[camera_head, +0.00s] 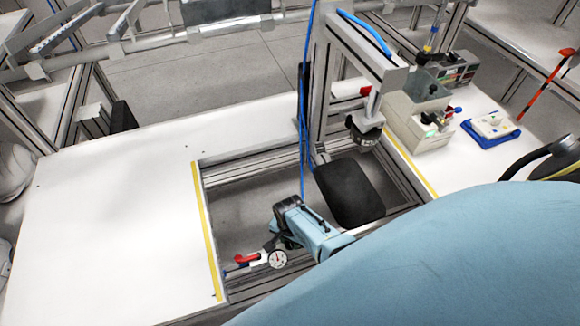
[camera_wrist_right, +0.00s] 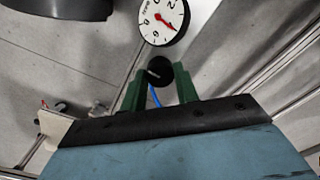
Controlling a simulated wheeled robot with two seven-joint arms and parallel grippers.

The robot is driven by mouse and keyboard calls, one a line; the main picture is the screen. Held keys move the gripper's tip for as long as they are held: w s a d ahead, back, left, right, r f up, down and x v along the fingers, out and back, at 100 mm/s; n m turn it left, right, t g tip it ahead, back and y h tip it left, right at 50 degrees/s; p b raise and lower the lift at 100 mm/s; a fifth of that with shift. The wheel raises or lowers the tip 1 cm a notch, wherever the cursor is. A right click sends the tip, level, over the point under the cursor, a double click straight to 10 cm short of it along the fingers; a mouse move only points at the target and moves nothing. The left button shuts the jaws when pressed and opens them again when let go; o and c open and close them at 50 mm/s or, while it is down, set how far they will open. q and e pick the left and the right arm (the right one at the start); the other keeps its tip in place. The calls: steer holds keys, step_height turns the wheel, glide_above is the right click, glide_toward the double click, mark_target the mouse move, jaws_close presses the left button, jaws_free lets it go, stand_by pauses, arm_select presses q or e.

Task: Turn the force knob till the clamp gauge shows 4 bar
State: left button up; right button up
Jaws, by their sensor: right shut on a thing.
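The clamp gauge (camera_wrist_right: 164,20) is a round white dial with a red needle, at the top of the right wrist view. Its needle points to the lower right of the picture; the exact value is too small to read. The gauge (camera_head: 278,259) also shows in the head view, at the front of the table opening. The black force knob (camera_wrist_right: 159,69) is just below the dial. My right gripper (camera_wrist_right: 159,84) is shut on it, one green finger on each side. The knob is hidden in the head view. My left gripper is not in view.
A red lever (camera_head: 245,260) sits left of the gauge. A black pad (camera_head: 349,193) lies under the metal press frame (camera_head: 318,85). The white table (camera_head: 100,220) on the left is clear.

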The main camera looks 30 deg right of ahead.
steer(key=shift+n, duration=0.3)
steer(key=shift+s, duration=0.1)
steer(key=o, duration=1)
steer(key=shift+r+p, duration=3.5)
steer(key=shift+r, duration=3.15)
